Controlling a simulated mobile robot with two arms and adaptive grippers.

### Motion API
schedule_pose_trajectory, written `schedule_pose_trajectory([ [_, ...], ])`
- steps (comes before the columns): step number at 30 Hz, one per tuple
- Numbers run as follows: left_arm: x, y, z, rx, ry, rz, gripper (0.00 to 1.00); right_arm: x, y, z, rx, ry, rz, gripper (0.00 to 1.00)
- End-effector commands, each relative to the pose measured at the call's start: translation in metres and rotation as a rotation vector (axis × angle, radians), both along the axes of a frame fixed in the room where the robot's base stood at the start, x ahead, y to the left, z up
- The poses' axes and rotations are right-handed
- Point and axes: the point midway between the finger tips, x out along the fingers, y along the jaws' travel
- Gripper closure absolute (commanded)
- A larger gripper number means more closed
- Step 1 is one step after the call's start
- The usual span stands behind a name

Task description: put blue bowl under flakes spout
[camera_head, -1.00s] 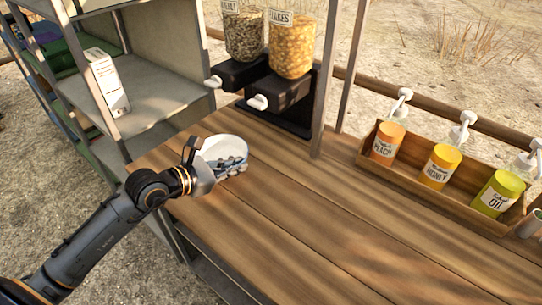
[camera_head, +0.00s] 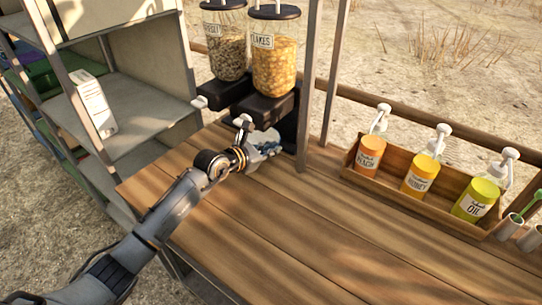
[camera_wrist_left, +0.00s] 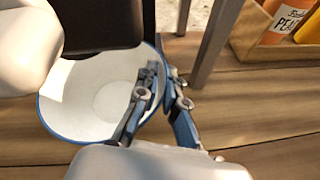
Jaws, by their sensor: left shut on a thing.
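The blue bowl (camera_wrist_left: 85,115), white inside with a blue rim, shows in the left wrist view. My left gripper (camera_wrist_left: 160,90) is shut on its right wall, one finger inside and one outside. In the head view my left gripper (camera_head: 262,150) is in front of the dispensers and hides most of the bowl. The flakes dispenser (camera_head: 275,65) is the right one of two clear jars. Its dark spout block (camera_head: 265,108) is just above and behind the gripper. In the wrist view a dark block overlaps the bowl's far side. My right gripper is not in view.
The other dispenser (camera_head: 224,45) stands left of the flakes. A metal post (camera_head: 310,90) rises close to the right of the gripper. A wooden box (camera_head: 430,195) with pump bottles is at the right. A grey shelf (camera_head: 140,115) is at the left. The front tabletop is clear.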

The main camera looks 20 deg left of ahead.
Motion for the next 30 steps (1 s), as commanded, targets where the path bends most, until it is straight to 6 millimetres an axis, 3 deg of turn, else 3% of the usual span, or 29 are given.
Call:
schedule_pose_trajectory([
  [6,-0.001,0.000,-0.029,0.001,0.003,0.000,1.00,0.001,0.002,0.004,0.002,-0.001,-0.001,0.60],
  [18,-0.001,0.000,-0.037,-0.001,0.002,0.000,1.00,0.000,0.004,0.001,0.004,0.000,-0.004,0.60],
  [19,-0.001,0.000,-0.036,0.000,0.002,0.000,0.86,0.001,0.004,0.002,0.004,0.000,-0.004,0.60],
  [21,-0.001,0.000,-0.035,0.000,0.002,0.000,0.71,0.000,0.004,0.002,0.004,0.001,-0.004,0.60],
  [22,-0.001,0.000,-0.035,0.000,0.002,0.000,0.69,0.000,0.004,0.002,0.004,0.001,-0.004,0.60],
  [30,-0.001,0.000,-0.035,0.000,0.002,0.000,0.69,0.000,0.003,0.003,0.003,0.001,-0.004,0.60],
])
